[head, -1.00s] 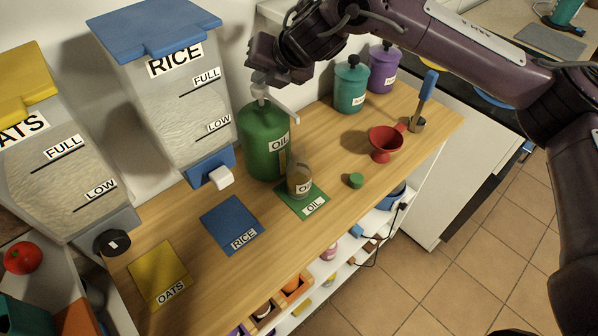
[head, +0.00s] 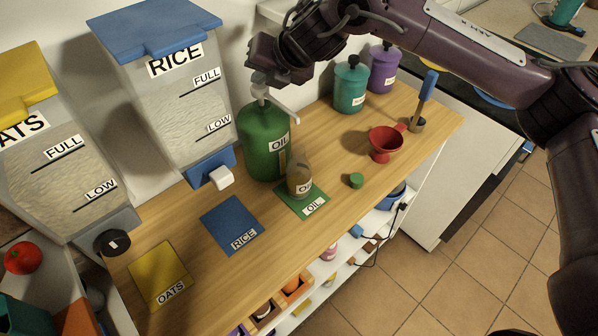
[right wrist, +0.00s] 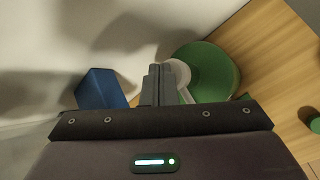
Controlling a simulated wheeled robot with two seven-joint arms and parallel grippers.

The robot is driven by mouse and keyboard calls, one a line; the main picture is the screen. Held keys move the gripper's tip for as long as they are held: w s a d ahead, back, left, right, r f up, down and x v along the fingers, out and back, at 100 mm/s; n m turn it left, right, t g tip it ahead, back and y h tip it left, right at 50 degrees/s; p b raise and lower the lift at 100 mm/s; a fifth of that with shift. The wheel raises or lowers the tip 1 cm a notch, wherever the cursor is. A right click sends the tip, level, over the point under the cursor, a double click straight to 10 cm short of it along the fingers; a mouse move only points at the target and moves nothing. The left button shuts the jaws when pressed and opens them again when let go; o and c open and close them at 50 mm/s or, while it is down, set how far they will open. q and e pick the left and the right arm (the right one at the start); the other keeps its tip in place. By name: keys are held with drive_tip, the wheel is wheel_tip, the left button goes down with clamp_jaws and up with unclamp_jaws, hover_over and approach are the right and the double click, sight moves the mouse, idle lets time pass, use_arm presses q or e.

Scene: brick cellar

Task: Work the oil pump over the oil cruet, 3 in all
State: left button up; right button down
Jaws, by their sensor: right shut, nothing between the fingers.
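A green oil pump bottle (head: 262,150) labelled OIL stands at the back of the wooden counter, with a pale pump head and spout (head: 281,99) on top. My right gripper (head: 262,80) is shut and empty, right over the pump head. In the right wrist view its fingers (right wrist: 157,84) are together beside the pale pump top (right wrist: 180,72). The glass oil cruet (head: 299,180) stands upright on the green OIL mat (head: 314,209), in front of the bottle and below the spout side, with amber liquid visible in it. My left gripper is not in view.
A green cap (head: 356,180), a red funnel (head: 385,142) and teal (head: 350,88) and purple (head: 383,68) canisters are to the right. The rice dispenser (head: 165,100) stands left of the bottle. Blue (head: 228,218) and yellow (head: 155,268) mats lie bare at front left.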

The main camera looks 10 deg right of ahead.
drive_tip(key=shift+f, duration=0.15)
drive_tip(key=shift+f+b, duration=0.4)
drive_tip(key=shift+b, duration=0.05)
drive_tip(key=shift+r, duration=0.1)
idle(0.4)
drive_tip(key=shift+r+p, duration=2.4)
drive_tip(key=shift+r, duration=1.05)
